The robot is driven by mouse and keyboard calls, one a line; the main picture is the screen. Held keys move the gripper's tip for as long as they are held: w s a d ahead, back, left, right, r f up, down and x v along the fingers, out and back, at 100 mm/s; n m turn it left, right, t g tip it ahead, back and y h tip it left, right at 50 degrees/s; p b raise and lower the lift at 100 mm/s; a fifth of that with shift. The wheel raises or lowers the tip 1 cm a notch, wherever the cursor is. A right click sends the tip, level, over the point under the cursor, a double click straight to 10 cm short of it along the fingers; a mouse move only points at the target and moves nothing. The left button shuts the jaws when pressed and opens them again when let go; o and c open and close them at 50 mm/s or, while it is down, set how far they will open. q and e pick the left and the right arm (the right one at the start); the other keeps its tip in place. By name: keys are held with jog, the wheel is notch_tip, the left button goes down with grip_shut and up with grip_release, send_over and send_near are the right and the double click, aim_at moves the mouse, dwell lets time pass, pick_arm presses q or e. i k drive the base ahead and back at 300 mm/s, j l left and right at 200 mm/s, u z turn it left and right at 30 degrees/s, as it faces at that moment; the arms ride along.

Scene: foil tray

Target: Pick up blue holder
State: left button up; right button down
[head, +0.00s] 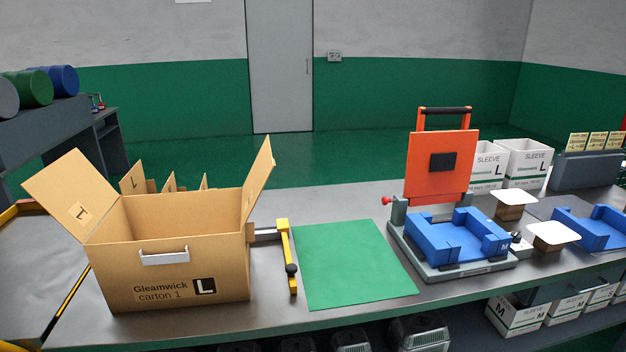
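A blue holder (445,247) with raised walls and an open middle sits on a grey base (462,270), below an upright orange plate (437,170) with a black handle on top. A small M shows at its right front corner. A second blue holder (583,236) lies farther right on the table and is cut off by the picture's right edge. Neither of my grippers is in view.
An open Gleamwick carton (182,240) stands at the left, with a yellow-and-black arm (286,250) beside it. A green mat (352,262) lies bare in the middle. Two white-topped stands (553,236) are between the holders. White sleeve boxes (524,163) stand behind.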

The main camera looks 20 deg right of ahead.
aim_at(471, 236)
jog(key=z, duration=1.65)
